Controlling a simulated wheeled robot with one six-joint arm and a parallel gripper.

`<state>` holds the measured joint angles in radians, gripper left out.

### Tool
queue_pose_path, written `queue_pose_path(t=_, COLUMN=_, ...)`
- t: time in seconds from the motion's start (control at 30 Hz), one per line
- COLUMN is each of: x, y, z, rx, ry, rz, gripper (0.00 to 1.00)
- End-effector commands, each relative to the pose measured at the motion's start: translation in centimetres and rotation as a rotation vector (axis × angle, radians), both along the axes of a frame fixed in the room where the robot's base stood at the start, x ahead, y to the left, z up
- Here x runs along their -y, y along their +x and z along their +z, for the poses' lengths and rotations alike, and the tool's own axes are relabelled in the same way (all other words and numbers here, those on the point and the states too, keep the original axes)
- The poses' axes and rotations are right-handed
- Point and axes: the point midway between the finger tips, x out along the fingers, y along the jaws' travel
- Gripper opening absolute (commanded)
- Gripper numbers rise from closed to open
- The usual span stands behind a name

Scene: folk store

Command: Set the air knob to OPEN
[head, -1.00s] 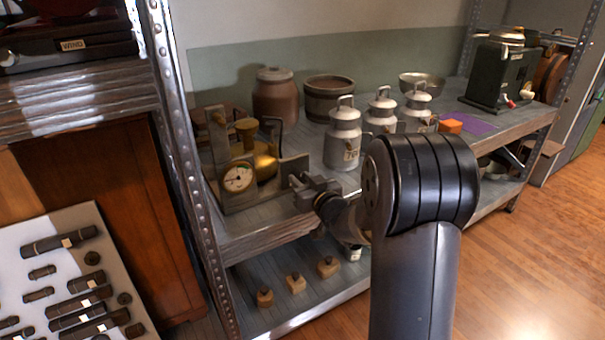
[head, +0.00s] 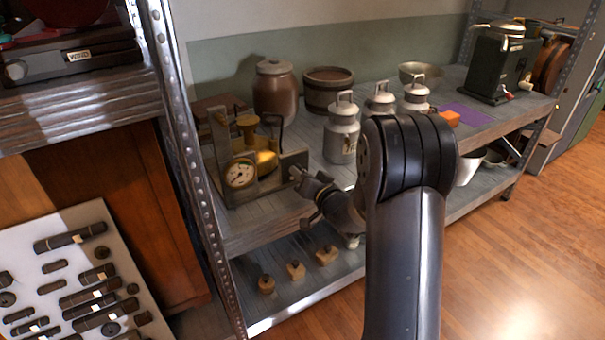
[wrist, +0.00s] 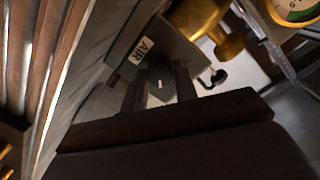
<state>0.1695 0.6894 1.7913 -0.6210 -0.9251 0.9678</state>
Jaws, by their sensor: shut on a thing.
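The air knob (wrist: 160,73) is a dark round knob with a small pale mark, on a grey metal plate beside a white AIR label (wrist: 140,50) in the wrist view. My gripper (wrist: 159,88) has one finger on each side of the knob and is shut on it. In the head view my gripper (head: 298,176) is at the right end of the brass apparatus (head: 266,160), against its side plate (head: 293,160). The knob is hidden there by the gripper. I cannot read an OPEN mark or tell the knob's setting.
A round white gauge (head: 240,174) faces front on the apparatus. A metal milk can (head: 342,135) stands right of the gripper, with more cans behind. The shelf post (head: 190,165) rises at left. Small wooden-based weights (head: 296,268) sit on the lower shelf.

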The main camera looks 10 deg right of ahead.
Motion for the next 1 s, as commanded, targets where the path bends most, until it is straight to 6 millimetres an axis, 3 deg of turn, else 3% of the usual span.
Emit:
queue_pose_path(t=0.37, x=0.01, y=-0.03, z=-0.11, rx=-0.004, ry=0.006, rz=0.000, gripper=0.05)
queue_pose_path(t=0.4, x=0.01, y=-0.03, z=-0.11, rx=-0.004, ry=0.006, rz=0.000, gripper=0.29)
queue_pose_path(t=0.63, x=0.01, y=-0.01, z=-0.05, rx=-0.003, ry=0.004, rz=-0.001, gripper=0.48)
queue_pose_path(t=1.0, x=0.27, y=-0.70, z=0.08, rx=-0.002, ry=0.004, rz=-0.001, gripper=0.49)
